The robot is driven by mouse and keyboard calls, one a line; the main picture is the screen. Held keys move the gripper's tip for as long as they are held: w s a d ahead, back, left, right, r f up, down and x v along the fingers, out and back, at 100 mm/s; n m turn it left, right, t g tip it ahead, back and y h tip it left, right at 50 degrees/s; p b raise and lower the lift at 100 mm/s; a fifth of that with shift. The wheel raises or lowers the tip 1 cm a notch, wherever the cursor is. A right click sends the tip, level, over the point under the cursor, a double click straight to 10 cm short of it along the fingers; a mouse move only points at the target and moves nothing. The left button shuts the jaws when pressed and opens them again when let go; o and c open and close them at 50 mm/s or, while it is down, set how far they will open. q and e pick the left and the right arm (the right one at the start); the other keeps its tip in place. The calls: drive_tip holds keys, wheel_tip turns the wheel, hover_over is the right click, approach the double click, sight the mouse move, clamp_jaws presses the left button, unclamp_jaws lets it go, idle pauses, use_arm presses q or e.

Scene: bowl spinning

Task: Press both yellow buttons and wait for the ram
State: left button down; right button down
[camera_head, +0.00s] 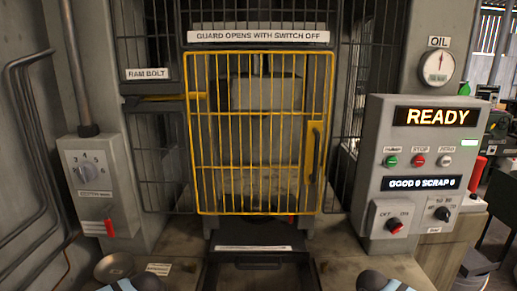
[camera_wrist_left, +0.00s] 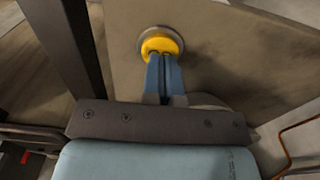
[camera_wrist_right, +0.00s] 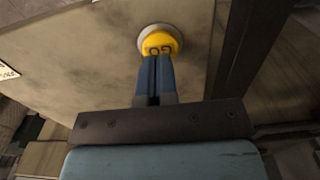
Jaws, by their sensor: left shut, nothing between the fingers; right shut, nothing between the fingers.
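One yellow button (camera_wrist_left: 158,45) in a grey round collar shows in the left wrist view. My left gripper (camera_wrist_left: 163,60) is shut and empty, its fingertips at the button's near edge, overlapping it in view. The other yellow button (camera_wrist_right: 158,43), with dark lettering, shows in the right wrist view. My right gripper (camera_wrist_right: 156,60) is shut and empty, its tips at that button's lower edge. I cannot tell whether either button is pressed down. In the head view the yellow barred guard (camera_head: 260,208) is closed, and a pale block, perhaps the ram (camera_head: 258,93), hangs behind its bars.
The control panel (camera_head: 377,146) at the right has a display (camera_head: 436,116) reading READY and a counter (camera_head: 421,183) reading GOOD 0 SCRAP 0. A grey switch box (camera_head: 92,187) stands at the left. A small round dish (camera_head: 113,267) lies at the lower left.

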drive_tip(key=shift+f, duration=1.05)
idle(0.4)
drive_tip(key=shift+r, duration=0.15)
drive_tip(key=shift+r, duration=0.6)
use_arm(q)
drive_tip(key=shift+f, duration=0.75)
idle(0.5)
drive_tip(key=shift+r, duration=0.1)
use_arm(e)
drive_tip(key=shift+f, duration=0.75)
idle(0.8)
idle(0.6)
